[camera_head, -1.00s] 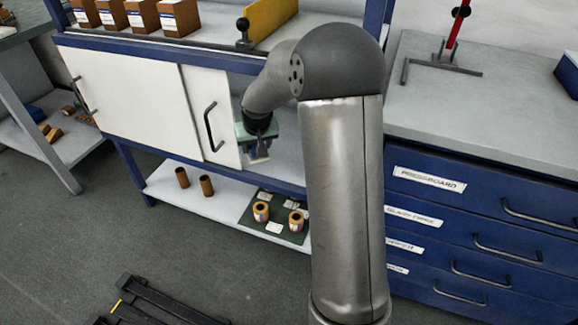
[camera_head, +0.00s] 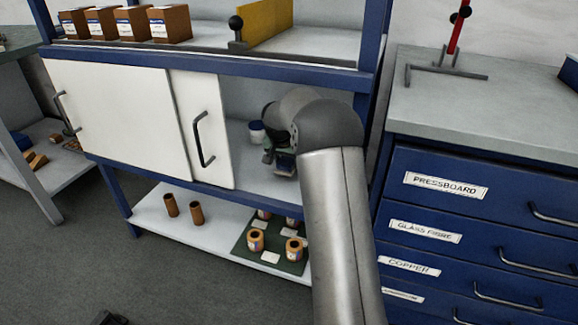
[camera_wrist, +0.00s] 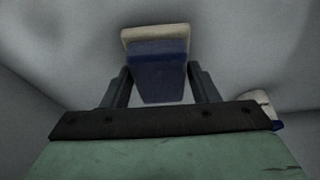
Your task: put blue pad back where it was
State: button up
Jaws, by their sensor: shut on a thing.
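The blue pad (camera_wrist: 158,75), a blue block with a cream edge, is between the two fingers of my gripper (camera_wrist: 160,70) in the wrist view. My gripper is shut on it. In the head view my gripper (camera_head: 284,163) is inside the open right part of the cupboard (camera_head: 240,95), low over its grey floor. The pad shows there only as a small dark blue and pale patch. My arm hides part of the cupboard's inside. I cannot tell whether the pad touches the floor.
The white sliding door (camera_head: 203,130) borders the opening at left. A lower shelf holds copper-coloured rolls (camera_head: 255,241) on a green mat (camera_head: 243,255). Blue drawers (camera_head: 450,190) stand at right.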

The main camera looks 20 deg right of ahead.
jog(key=shift+f, duration=0.5)
jog(key=shift+f, duration=0.15)
jog(key=o, duration=1)
jog(key=shift+c, duration=0.2)
